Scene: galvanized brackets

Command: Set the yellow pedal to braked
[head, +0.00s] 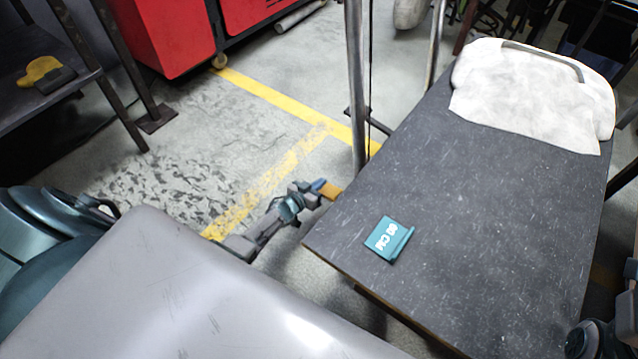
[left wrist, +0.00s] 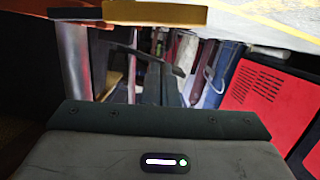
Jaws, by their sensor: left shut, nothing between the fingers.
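The yellow pedal (head: 333,191) is a small ochre bar low beside the near-left edge of the dark-topped cart. Part of it is hidden behind my left gripper in the head view. In the left wrist view the pedal (left wrist: 155,15) is a flat yellow bar at the top, with a dark part at its left. My left gripper (head: 317,187) is shut and empty, right at the pedal's left end. I cannot tell whether they touch, nor the pedal's exact tilt. Only part of my right arm shows at the lower right; its gripper is not visible.
A metal post (head: 356,80) rises beside the cart. A red cabinet (head: 165,35) stands at the back. Floor with yellow lines (head: 270,95) is open behind my left arm.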

